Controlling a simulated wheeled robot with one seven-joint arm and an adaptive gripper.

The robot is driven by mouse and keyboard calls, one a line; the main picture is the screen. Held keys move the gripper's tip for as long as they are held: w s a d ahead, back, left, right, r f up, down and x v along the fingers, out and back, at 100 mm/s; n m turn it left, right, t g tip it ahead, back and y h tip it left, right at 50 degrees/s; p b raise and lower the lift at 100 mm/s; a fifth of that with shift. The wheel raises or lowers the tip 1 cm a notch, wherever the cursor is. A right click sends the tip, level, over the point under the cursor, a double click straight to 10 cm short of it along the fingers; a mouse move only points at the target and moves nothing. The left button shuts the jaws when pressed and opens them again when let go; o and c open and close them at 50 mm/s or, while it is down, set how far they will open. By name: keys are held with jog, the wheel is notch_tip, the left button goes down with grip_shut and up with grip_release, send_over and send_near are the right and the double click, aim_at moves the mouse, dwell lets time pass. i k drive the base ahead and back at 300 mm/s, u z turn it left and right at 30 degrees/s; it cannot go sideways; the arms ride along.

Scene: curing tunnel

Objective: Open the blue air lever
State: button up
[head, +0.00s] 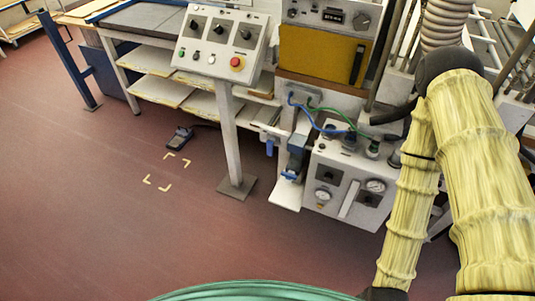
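A small blue lever (270,147) hangs straight down below a pale bracket, left of the grey air unit. A second, lighter blue piece (290,175) shows at the foot of the dark blue upright fitting (297,152) beside that unit. I cannot tell for certain which of the two is the air lever. My gripper is not in view. My yellow-sleeved arm fills the right side and runs out of the bottom edge, well to the right of both blue parts.
The grey air unit (348,197) has gauges and blue and green hoses. A control panel (222,45) with a red button stands on a post (230,135). A foot pedal (180,137) lies on the floor.

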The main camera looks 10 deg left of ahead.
aim_at(270, 143)
jog(key=k, duration=0.2)
jog(key=u, duration=1.15)
jog(key=i, duration=0.5)
jog(key=u, duration=0.05)
